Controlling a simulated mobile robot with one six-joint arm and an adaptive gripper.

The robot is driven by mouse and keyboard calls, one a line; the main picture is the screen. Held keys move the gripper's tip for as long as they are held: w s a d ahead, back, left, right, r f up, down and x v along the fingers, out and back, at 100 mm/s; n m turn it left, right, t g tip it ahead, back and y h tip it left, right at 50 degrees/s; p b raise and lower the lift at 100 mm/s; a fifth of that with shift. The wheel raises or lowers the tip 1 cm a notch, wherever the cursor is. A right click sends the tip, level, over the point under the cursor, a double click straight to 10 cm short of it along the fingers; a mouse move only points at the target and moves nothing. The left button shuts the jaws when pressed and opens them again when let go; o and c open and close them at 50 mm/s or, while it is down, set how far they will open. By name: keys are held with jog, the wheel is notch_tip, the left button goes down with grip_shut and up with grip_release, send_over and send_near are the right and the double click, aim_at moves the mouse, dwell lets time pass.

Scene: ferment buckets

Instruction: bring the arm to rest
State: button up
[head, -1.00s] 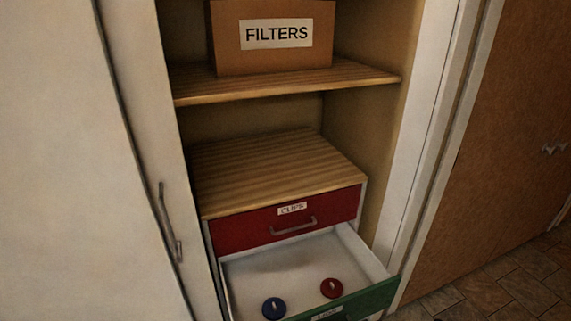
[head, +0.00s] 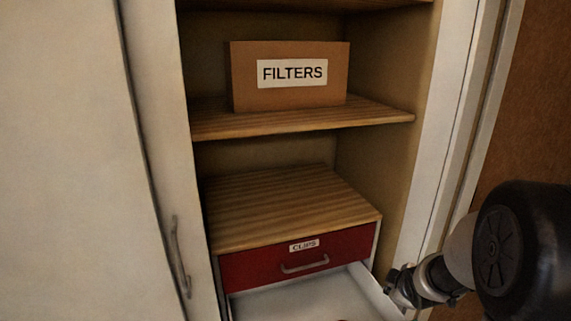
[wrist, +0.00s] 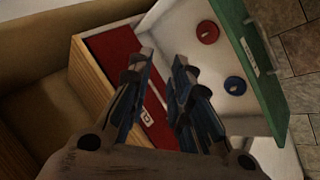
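My arm shows at the lower right of the head view, in front of the cabinet's right side. In the wrist view my gripper (wrist: 164,62) has its two fingers apart with nothing between them. Beyond the fingers are the red drawer front (wrist: 117,60) and the open drawer with a green front (wrist: 253,60). Whether the fingers touch anything is hard to tell, but I see no contact.
The open drawer (head: 300,303) juts out beside my arm. A red lid (wrist: 208,32) and a blue lid (wrist: 235,85) lie in it. The red drawer labelled CLIPS (head: 300,258) is closed. A FILTERS box (head: 290,95) stands on the shelf (head: 300,122) above.

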jog(key=s+a+r+m, duration=0.3)
jog(key=s+r, duration=0.3)
jog(key=r, duration=0.1)
jog(key=s+a+r+m+g, duration=0.1)
jog(key=s+a+r+m, duration=0.1)
jog(key=s, duration=0.6)
jog(key=s+a+r+m+g+y, duration=0.1)
jog(key=s+a+r+m, duration=0.2)
jog(key=s, duration=0.6)
jog(key=s+a+r+m+g, duration=0.1)
jog(key=s+a+r+m, duration=0.1)
jog(key=s+a, duration=0.4)
jog(key=shift+s+a+r+m+y, duration=0.15)
jog(key=shift+s+m+y, duration=0.3)
jog(key=shift+s, duration=0.75)
